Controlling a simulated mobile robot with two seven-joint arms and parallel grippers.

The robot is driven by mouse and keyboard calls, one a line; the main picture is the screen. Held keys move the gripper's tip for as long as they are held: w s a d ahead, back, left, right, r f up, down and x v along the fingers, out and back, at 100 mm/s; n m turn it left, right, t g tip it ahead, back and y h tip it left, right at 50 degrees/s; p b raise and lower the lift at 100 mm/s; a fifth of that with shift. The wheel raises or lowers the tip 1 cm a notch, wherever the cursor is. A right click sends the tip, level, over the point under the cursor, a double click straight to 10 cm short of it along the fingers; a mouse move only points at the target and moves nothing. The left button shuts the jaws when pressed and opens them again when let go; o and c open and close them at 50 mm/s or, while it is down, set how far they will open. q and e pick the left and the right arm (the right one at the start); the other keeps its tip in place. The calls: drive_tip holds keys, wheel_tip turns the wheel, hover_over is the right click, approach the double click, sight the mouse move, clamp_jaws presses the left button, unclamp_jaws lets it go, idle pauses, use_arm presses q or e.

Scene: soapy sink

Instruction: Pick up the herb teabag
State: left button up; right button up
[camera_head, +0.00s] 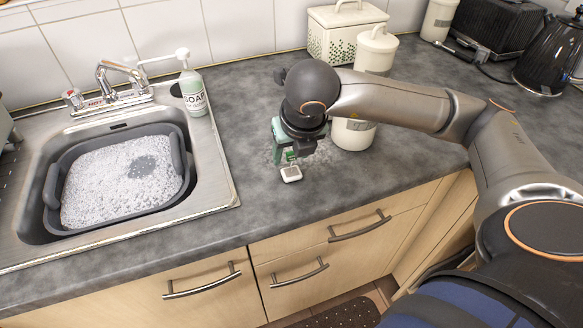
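A small white packet (291,174), which looks like the herb teabag, shows just below and in front of my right gripper (291,158), near the front part of the grey counter. A small green piece shows between it and the gripper, perhaps its tag. My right gripper points down, and its wrist hides most of the fingers, so I cannot tell whether they are open or closed, or whether they touch the teabag. A pale green object (277,131) shows partly behind the wrist. My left gripper is not in view.
A sink with a grey tub (52,187) of suds lies at left, with a soap bottle (193,91) behind it. A white canister (352,134) stands close to the right of my wrist. A bread bin (327,42), toaster (495,27) and kettle (550,58) stand behind. Counter between sink and gripper is clear.

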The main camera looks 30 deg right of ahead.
clamp_jaws()
drive_tip(key=shift+r, duration=0.1)
idle(0.5)
